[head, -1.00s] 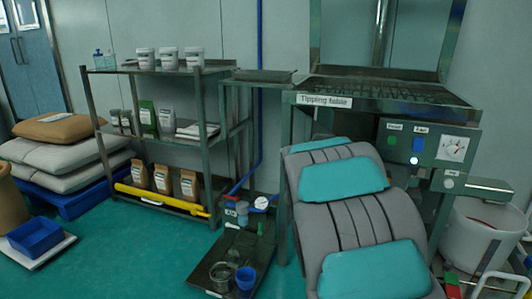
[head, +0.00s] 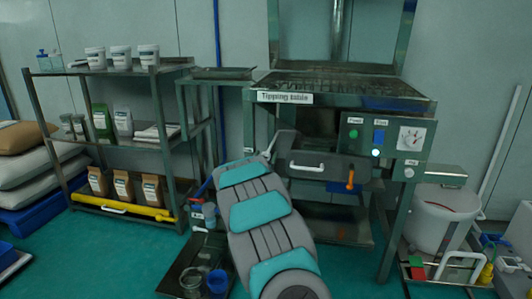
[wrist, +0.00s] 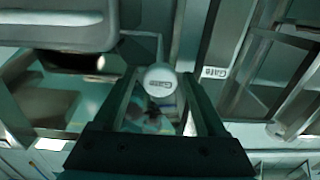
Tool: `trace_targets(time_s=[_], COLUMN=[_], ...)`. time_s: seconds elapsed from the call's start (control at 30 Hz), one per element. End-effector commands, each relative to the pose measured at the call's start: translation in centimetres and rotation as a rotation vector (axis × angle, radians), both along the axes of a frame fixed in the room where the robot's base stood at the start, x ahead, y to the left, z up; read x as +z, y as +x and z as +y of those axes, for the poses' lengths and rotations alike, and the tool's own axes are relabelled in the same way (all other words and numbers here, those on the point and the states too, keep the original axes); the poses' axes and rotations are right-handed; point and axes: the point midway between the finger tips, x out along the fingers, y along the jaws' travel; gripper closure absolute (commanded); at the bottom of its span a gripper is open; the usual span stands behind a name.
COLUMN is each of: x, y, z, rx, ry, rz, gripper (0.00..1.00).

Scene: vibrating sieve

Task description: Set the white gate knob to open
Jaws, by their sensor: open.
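My gripper (wrist: 158,88) is open, with one finger to the left and one to the right of the knob. I cannot tell whether either finger touches it. The knob's open or closed setting cannot be read. In the head view my arm covers much of the middle, and I cannot make out my fingers there.
The tipping table (head: 345,88) stands at the back, with a control panel (head: 385,135) at its right. A shelf rack (head: 110,70) stands left, a white bucket (head: 440,215) right. A dark tray (head: 172,260) lies on the floor.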

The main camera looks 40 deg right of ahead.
Motion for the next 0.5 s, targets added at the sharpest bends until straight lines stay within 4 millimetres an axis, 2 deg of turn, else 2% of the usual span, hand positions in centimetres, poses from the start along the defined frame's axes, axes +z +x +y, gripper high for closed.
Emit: trace_targets(time_s=[0.2, 0.5], x=[0.1, -0.1], y=[1.6, 2.2], z=[-1.8, -2.6], rx=[0.001, 0.001], ry=[0.002, 0.002], rz=[-0.001, 0.003], gripper=[0.26, 0.26])
